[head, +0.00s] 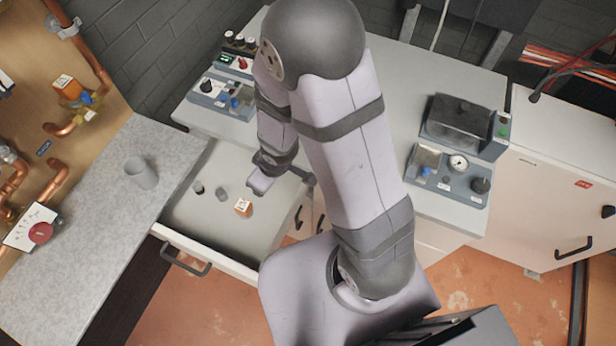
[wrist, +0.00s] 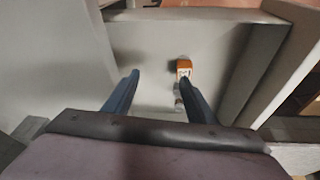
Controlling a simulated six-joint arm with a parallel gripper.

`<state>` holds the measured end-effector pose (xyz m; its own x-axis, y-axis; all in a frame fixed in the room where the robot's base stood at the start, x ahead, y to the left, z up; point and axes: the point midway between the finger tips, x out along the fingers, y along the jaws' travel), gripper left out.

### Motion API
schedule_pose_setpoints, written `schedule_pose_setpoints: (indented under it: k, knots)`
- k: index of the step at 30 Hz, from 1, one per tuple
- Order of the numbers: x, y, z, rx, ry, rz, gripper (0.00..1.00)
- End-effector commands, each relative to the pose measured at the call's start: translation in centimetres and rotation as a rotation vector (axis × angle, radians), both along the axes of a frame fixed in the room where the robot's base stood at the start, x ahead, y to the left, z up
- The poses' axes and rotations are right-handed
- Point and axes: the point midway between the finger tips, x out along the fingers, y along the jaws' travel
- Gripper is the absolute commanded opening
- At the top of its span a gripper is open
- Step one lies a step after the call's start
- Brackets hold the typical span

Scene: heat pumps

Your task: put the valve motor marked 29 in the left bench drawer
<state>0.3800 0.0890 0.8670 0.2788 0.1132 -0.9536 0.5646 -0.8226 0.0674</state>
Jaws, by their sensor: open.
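An orange and white block (head: 243,208), which looks like a valve motor, lies in the open bench drawer (head: 215,257). Its marking is too small to read. It also shows in the wrist view (wrist: 184,67), just beyond my right finger. My gripper (head: 262,187) is above the drawer, with its jaws apart and nothing between them. In the wrist view, my gripper (wrist: 159,77) points down into the drawer. Another orange and white block (head: 67,87) is on the copper piping at the upper left; its marking is unreadable too.
A grey cup (head: 141,172) stands on the left counter (head: 100,240). Instrument boxes (head: 222,98) stand on the bench top, and a gauge unit (head: 450,178) is at the right.

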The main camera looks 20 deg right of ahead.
Motion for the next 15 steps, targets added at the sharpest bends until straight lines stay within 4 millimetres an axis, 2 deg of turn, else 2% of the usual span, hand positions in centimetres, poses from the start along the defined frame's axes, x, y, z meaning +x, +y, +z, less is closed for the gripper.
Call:
schedule_pose_setpoints:
  k: [3,7,10,15]
  knots:
    - [-0.5,-3.7,3.0,-0.051,0.033,-0.148,0.51]
    - [-2.5,-6.8,6.0,-0.08,0.098,-0.313,0.51]
    - [-4.8,-8.3,8.2,-0.077,0.163,-0.43,0.51]
    - [-8.2,-9.0,10.8,-0.047,0.258,-0.56,0.51]
